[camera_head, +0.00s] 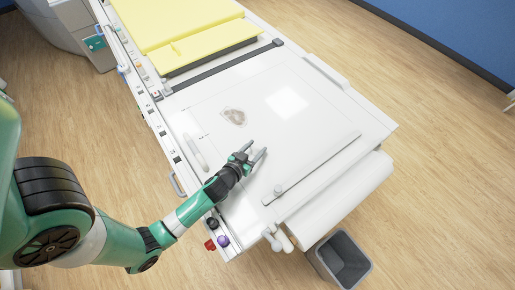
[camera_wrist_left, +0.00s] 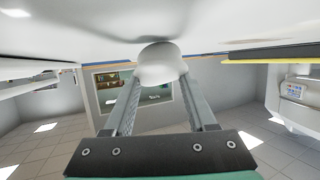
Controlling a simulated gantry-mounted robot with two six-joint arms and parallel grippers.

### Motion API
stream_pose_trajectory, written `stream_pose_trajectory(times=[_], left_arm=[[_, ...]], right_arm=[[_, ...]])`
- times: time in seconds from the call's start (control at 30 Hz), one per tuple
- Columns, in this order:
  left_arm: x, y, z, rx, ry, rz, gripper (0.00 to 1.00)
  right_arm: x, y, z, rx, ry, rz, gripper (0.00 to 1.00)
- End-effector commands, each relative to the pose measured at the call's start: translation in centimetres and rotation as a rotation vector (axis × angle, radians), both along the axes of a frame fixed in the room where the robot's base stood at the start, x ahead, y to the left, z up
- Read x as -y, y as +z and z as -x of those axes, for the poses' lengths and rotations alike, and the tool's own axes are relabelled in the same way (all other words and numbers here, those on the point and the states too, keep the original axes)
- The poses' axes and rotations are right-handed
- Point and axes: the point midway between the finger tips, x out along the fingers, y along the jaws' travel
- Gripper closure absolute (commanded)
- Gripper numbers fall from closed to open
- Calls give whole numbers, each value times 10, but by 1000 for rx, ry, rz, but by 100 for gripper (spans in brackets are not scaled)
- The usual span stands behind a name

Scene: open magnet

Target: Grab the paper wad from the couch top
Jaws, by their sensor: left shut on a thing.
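The couch top (camera_head: 310,137) is a long white surface in the head view. My left gripper (camera_head: 254,154) is low over its near left part. In the left wrist view its two fingers (camera_wrist_left: 160,84) are closed on a white, rounded lump, the paper wad (camera_wrist_left: 160,66). The wad is close to the white couch surface, which fills the top of that view; I cannot tell whether they touch. In the head view the wad is too small or hidden to make out. My right gripper is in neither view.
A grey-brown stain (camera_head: 234,117) marks the couch top. A yellow pad (camera_head: 185,25) lies at its far end. A dark ball (camera_head: 212,223), a purple one (camera_head: 222,240) and a red item (camera_head: 209,244) sit at the near left corner. A grey bin (camera_head: 343,262) stands below.

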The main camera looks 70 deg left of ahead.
Motion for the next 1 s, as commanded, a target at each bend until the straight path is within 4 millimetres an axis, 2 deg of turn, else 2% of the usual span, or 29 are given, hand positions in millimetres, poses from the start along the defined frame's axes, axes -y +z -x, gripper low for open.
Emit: stream_pose_trajectory(times=[0.03,0.1,0.13,0.57,0.67,0.8,0.87,1.0], left_arm=[[0,0,0,0,0,0,81],[0,0,0,0,0,0,94],[0,0,0,0,0,0,95],[0,5,0,1,0,-1,96],[0,16,0,1,1,0,96],[3,39,-2,3,-4,-1,96],[15,50,-10,5,-10,-3,96],[44,93,-28,8,-12,-2,96]], right_arm=[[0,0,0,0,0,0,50],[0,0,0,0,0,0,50],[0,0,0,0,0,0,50],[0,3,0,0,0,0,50],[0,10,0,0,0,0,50],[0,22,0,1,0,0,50],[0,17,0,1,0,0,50],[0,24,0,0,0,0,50]])
